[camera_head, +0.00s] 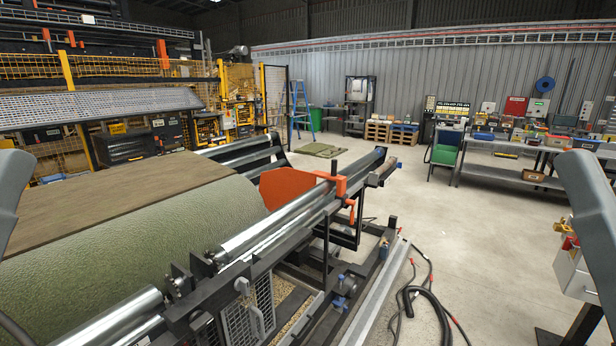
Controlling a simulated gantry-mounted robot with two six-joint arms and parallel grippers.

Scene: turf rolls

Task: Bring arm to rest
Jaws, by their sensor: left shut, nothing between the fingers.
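A grey link of my left arm (12,195) shows at the left edge, and a grey link of my right arm (590,215) hangs at the right edge. No fingers of either gripper show; both are outside the picture. A green turf roll (130,255) lies in the machine at the left, with a brown flat sheet (120,200) above it. Neither arm link visibly touches the roll or the machine.
Steel rollers (290,215) and an orange clamp (340,185) stand beside the roll. Black hoses (425,300) lie on the floor. A workbench (505,175) with boxes stands at the right. A grey box (577,272) is at the right edge.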

